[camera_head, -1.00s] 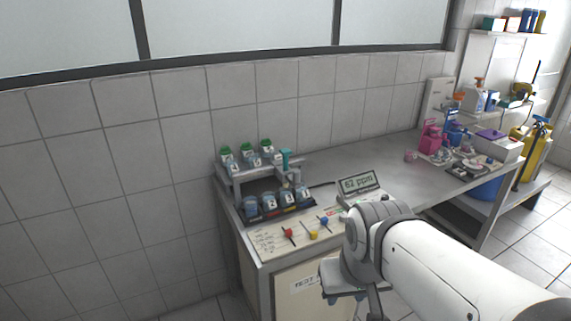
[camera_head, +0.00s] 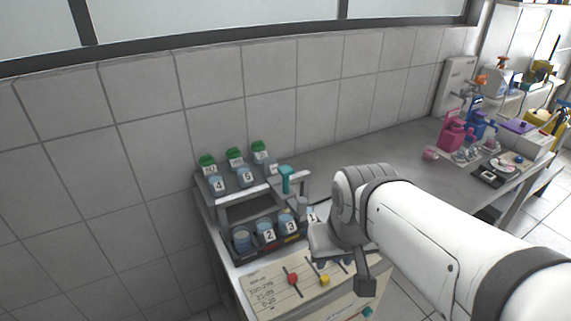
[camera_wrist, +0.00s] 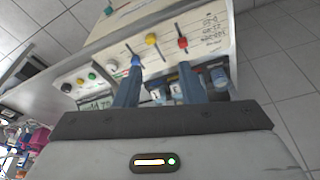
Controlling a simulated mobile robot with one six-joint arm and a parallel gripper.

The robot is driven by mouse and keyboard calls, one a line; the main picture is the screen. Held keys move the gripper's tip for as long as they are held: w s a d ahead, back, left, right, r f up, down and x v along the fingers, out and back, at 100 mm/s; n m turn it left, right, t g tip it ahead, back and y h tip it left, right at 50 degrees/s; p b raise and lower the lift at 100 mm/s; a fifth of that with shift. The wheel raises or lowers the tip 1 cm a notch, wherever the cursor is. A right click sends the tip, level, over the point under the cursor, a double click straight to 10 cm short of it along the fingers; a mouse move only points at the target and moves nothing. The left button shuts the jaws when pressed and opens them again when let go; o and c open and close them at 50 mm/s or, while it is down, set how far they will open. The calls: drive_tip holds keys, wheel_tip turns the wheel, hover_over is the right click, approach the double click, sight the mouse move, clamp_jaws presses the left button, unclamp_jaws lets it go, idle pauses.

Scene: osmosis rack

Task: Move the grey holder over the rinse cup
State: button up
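A small grey upright part (camera_head: 301,204), which may be the grey holder, stands at the right end of the rack, beside a teal-topped post (camera_head: 286,178). Numbered cups stand in the rack's lower tray, including cup 2 (camera_head: 266,232) and cup 3 (camera_head: 287,222). An unnumbered-looking cup (camera_head: 242,240) is at the left end. I cannot tell which is the rinse cup. My gripper (camera_wrist: 160,68) is open and empty, its two blue-grey fingers apart. It hangs in front of the rack, to its right, and partly hides cup 1 (camera_head: 311,215).
Green-lidded jars (camera_head: 235,158) stand on the rack's upper shelf. A panel with red and yellow slider knobs (camera_head: 308,287) lies in front. The grey bench (camera_head: 400,150) is clear behind my arm. Pink jugs (camera_head: 455,132) and other items crowd its far right.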

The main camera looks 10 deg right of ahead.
drive_tip(key=shift+w, duration=0.1)
drive_tip(key=shift+a, duration=0.15)
drive_tip(key=shift+o, duration=0.8)
drive_tip(key=shift+r, duration=0.1)
drive_tip(key=shift+o, duration=0.2)
drive_tip(key=w+r+g, duration=0.1)
drive_tip(key=w+r, duration=0.1)
drive_tip(key=w, duration=0.5)
drive_tip(key=shift+w+a+r, duration=0.15)
drive_tip(key=shift+w+a, duration=0.25)
drive_tip(key=g, duration=0.2)
hover_over(302, 199)
drive_tip(key=shift+s+f+n, duration=0.2)
drive_tip(key=shift+f+n, duration=0.2)
drive_tip(key=shift+f, duration=0.1)
drive_tip(key=shift+w+f, duration=0.15)
drive_tip(key=shift+f, duration=0.1)
wheel_tip(302, 199, down, 7)
drive_tip(key=shift+f+p, duration=0.15)
drive_tip(key=shift+p, duration=0.2)
drive_tip(key=shift+c, duration=0.5)
clamp_jaws()
